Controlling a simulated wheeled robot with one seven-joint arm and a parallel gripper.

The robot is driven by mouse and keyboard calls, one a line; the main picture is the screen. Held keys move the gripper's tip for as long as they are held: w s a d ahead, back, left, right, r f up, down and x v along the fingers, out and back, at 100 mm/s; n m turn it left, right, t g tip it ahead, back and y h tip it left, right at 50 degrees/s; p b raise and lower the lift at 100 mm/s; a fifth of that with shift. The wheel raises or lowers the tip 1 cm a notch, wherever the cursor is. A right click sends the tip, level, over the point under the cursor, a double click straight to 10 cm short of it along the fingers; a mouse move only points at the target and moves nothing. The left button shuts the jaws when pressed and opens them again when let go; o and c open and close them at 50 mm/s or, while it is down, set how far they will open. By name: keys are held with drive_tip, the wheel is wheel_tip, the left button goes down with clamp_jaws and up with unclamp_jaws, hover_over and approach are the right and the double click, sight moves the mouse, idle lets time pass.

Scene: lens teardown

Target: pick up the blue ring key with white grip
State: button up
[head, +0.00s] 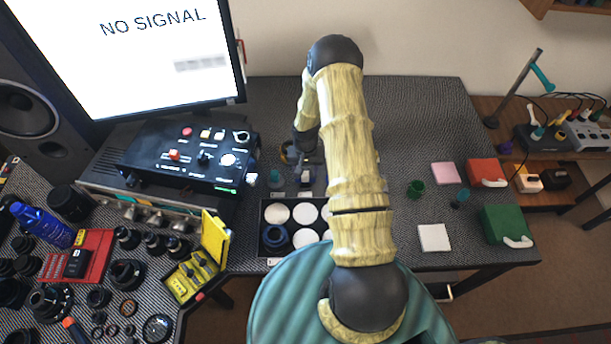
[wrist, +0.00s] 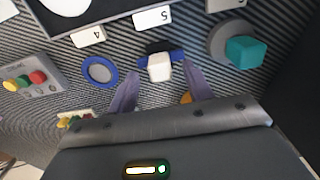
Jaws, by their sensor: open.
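The blue ring key shows in the wrist view as a dark blue piece with a white block-shaped grip (wrist: 160,67). It lies on the grey ribbed mat near the tray. My gripper (wrist: 160,72) is open, with one purple finger on each side of the white grip. I cannot tell whether either finger touches it. The lower part of the key is hidden behind the grip. In the head view my arm covers most of this spot, and the white grip (head: 307,178) shows only small beside it.
A flat blue ring (wrist: 100,71) lies left of the key in the wrist view. A teal block on a grey disc (wrist: 244,50) stands to the right. The dark tray (head: 265,240) with white round pads is close by. A control box (head: 150,150) stands further left.

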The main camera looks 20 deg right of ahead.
drive_tip(key=shift+f, duration=1.35)
drive_tip(key=c, duration=1.1)
